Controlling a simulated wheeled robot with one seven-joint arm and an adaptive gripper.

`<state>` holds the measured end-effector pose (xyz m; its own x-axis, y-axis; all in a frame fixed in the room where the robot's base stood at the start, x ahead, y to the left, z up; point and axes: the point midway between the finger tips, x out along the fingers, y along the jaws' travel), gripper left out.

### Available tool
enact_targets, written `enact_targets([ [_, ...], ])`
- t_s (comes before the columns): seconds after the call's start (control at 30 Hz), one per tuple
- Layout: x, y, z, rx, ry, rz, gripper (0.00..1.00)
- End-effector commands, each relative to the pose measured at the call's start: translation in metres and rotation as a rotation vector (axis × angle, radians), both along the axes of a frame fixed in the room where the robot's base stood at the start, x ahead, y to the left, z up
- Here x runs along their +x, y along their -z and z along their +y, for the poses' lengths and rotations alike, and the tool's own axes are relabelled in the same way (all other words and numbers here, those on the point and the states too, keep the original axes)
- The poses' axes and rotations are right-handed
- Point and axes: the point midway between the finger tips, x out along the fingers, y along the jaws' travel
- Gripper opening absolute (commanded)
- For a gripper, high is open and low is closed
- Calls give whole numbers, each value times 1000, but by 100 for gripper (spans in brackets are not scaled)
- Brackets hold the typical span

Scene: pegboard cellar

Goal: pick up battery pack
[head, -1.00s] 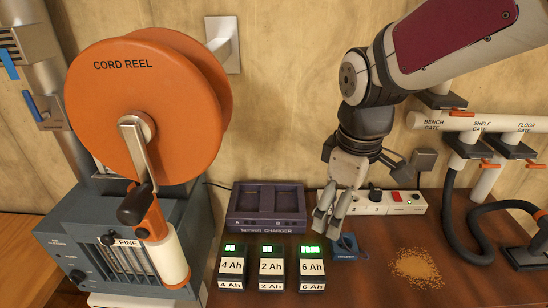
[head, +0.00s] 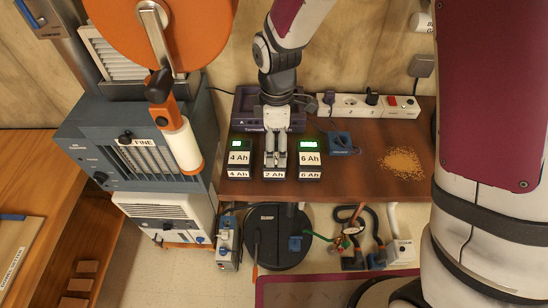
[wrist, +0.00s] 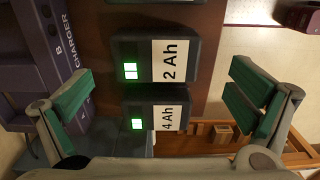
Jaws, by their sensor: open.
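Three dark battery packs stand in a row on the brown bench. The 4 Ah pack (head: 239,159) is on the left, the 2 Ah pack (head: 274,175) in the middle and the 6 Ah pack (head: 310,159) on the right. My gripper (head: 275,161) points down over the 2 Ah pack and hides most of it. In the wrist view, my open gripper (wrist: 160,98) has its green-padded fingers wide apart, with nothing between the pads. The 2 Ah pack (wrist: 150,60) and the 4 Ah pack (wrist: 152,113) show beyond them, with green lights lit. The 6 Ah pack is outside the wrist view.
The purple charger (head: 243,106) stands behind the packs, partly hidden by my arm. A small blue holder (head: 341,143), a pile of crumbs (head: 402,163) and a power strip (head: 350,105) are to the right.

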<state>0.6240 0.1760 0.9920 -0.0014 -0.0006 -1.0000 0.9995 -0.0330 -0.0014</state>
Motion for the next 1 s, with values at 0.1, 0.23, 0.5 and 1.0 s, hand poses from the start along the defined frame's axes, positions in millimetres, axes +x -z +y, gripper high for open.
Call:
enact_targets([
  [0.1,0,6,0,0,0,-1,100],
  [0.23,0,15,1,-1,0,2,100],
  [0.5,4,49,5,-1,2,1,100],
  [1.0,5,58,5,1,1,-2,71],
])
